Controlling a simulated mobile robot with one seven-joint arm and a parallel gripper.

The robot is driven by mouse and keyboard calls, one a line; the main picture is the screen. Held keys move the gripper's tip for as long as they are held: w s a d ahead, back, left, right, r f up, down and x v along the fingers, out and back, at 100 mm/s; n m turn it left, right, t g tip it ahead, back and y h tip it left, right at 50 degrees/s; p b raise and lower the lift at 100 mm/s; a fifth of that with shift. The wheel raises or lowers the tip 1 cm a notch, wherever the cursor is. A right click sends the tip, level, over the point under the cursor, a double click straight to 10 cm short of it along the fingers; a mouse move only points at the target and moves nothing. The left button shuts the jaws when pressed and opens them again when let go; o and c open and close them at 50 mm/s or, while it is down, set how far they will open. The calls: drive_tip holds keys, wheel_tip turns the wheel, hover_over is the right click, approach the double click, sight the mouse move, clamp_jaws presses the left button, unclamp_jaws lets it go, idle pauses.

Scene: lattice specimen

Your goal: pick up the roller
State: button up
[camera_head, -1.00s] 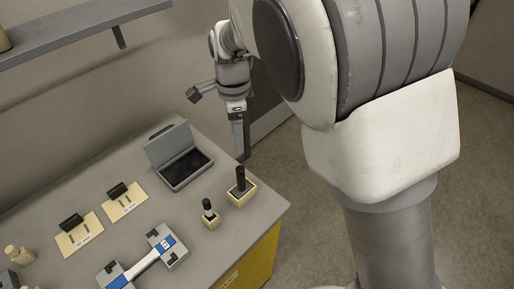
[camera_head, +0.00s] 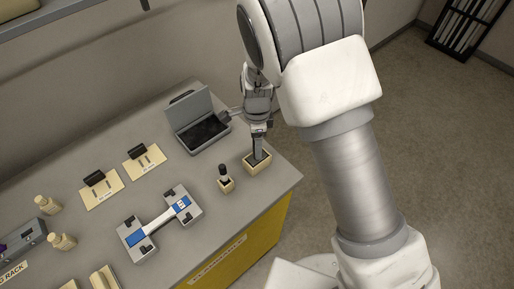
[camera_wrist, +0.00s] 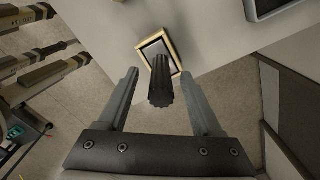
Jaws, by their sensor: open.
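The roller (camera_wrist: 161,84), a black ribbed cylinder, stands in a square cream-rimmed holder (camera_wrist: 144,45) in the wrist view. My gripper (camera_wrist: 160,74) is open, with one finger on each side of the roller and a visible gap on both sides. In the head view my gripper (camera_head: 259,154) points down over the same holder (camera_head: 250,168) near the right end of the bench. There the roller is mostly hidden by the gripper.
A smaller holder with a black-topped piece (camera_head: 223,172) stands just left on the bench (camera_head: 180,170). An open grey case (camera_head: 203,131) is behind. Open floor lies right of the bench.

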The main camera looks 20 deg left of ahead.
drive_tip(key=shift+f, duration=0.9)
clamp_jaws()
